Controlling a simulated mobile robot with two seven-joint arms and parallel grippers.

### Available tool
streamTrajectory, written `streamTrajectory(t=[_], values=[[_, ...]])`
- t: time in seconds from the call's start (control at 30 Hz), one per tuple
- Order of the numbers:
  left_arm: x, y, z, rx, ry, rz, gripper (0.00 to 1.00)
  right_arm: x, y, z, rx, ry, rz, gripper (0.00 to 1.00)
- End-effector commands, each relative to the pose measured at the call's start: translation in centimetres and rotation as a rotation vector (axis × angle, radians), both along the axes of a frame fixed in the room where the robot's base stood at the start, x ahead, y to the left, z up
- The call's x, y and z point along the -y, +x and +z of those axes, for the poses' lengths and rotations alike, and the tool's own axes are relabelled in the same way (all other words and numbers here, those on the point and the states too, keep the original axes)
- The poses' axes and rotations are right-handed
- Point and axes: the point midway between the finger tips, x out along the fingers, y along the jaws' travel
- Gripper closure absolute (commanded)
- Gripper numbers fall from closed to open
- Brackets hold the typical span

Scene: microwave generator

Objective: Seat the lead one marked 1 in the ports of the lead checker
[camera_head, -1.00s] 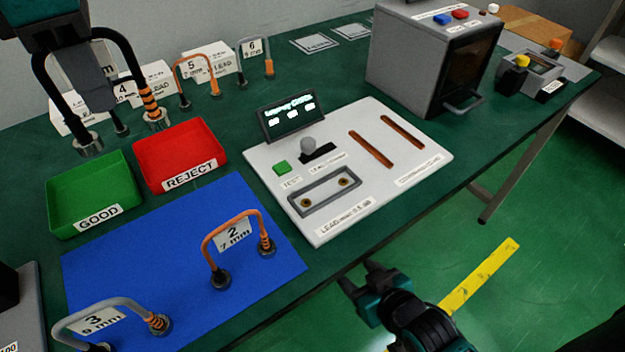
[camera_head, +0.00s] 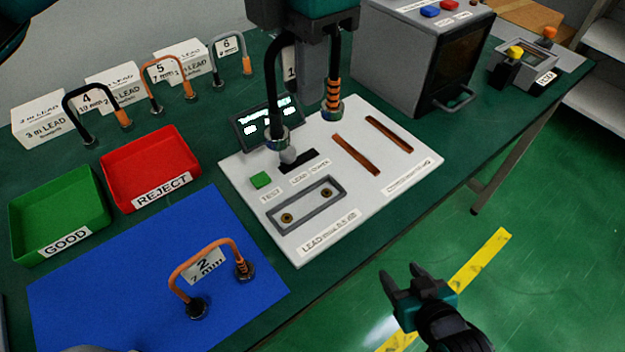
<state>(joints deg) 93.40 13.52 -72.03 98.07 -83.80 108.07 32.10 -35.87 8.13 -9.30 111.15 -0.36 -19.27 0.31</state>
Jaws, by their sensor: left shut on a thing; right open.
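My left gripper (camera_head: 313,72) is shut on lead one (camera_head: 334,92), a black lead with orange bands on one leg and metal ends. Lead one hangs with both legs down over the back part of the lead checker (camera_head: 305,245), a white panel. Its left end overlaps the panel's lever in the picture; I cannot tell its exact height. The marker with the 1 (camera_head: 290,72) is partly hidden behind the gripper. The checker's two ports, left (camera_head: 287,217) and right (camera_head: 326,193), sit empty in a grey frame nearer the front. My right gripper (camera_head: 408,277) is open and empty off the table's front edge.
A green GOOD tray (camera_head: 22,245) and a red REJECT tray (camera_head: 112,190) stand left of the checker. Lead 2 (camera_head: 205,247) stands on the blue mat (camera_head: 110,310). Several leads and white boxes line the back. A grey oven-like box (camera_head: 395,60) stands behind right.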

Motion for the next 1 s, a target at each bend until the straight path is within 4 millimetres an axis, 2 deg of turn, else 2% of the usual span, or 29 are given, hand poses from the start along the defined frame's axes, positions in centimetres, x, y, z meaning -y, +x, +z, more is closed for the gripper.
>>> streamTrajectory(t=[0.03,0.2,0.4,0.67,0.9,1.0], values=[[-0.1,0.0,-1.6,-0.005,0.001,-0.001,1.00,0.0,0.0,-0.1,0.000,0.000,0.000,0.44],[-0.1,-0.1,-6.2,-0.005,0.000,0.000,1.00,0.0,0.0,-0.2,0.001,0.001,0.001,0.44],[-0.1,0.0,-10.6,-0.002,0.000,-0.001,1.00,0.0,0.0,-0.2,0.001,0.001,0.001,0.44],[-0.1,0.0,-12.7,0.000,-0.001,0.000,1.00,0.0,0.0,-0.2,0.002,0.000,0.001,0.44],[-0.1,0.0,-16.1,-0.001,-0.001,-0.001,1.00,0.0,0.1,-0.3,0.002,0.000,0.001,0.44],[0.0,0.0,-16.5,0.000,-0.001,-0.001,1.00,0.0,0.1,-0.3,0.002,0.000,0.001,0.44]])
